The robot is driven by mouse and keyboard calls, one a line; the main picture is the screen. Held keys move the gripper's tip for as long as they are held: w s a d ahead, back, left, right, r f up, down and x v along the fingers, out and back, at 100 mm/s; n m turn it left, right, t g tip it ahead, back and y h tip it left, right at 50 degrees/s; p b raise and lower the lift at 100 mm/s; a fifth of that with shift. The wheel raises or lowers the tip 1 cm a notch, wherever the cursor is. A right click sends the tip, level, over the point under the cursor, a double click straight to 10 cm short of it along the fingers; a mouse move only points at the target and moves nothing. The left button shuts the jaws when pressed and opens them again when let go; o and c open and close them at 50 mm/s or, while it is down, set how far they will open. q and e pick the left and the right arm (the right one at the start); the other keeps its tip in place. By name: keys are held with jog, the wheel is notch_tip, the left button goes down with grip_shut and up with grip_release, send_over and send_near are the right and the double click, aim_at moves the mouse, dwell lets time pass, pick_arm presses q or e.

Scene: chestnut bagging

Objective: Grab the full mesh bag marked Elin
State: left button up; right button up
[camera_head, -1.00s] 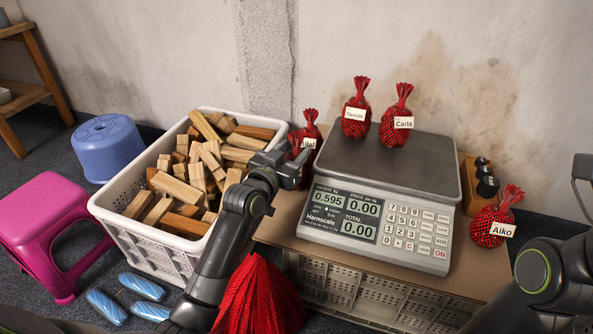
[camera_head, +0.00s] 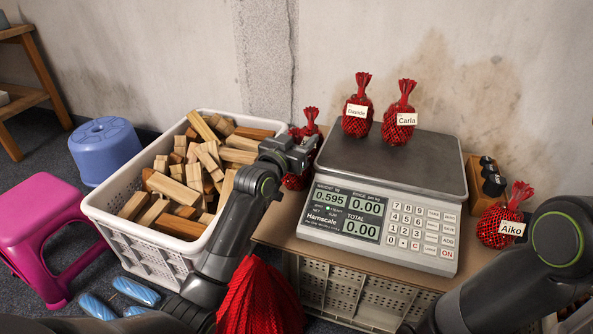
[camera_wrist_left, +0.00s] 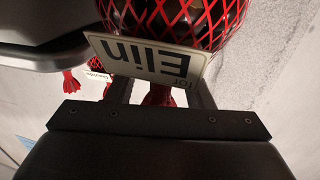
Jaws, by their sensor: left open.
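In the left wrist view the mesh bag marked Elin (camera_wrist_left: 175,18) is red with dark contents. Its white tag (camera_wrist_left: 150,62) reads "for Elin" upside down. My left gripper (camera_wrist_left: 161,92) is open, its fingers either side of the bag's red neck; contact cannot be told. In the head view my left gripper (camera_head: 291,152) is left of the scale, with red mesh (camera_head: 294,182) showing below it and a red bag top (camera_head: 311,117) behind. The gripper hides much there, so I cannot tell which bag each red part belongs to. My right gripper is out of view.
The scale (camera_head: 390,165) holds bags marked Davide (camera_head: 357,118) and Carla (camera_head: 398,128). The Aiko bag (camera_head: 491,231) is right of it. A white crate (camera_head: 108,226) of wood blocks stands left. A red mesh bundle (camera_head: 258,300) hangs at the front.

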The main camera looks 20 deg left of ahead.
pick_arm(q)
jog(key=shift+c, duration=0.2)
grip_shut()
jog(key=shift+r, duration=0.1)
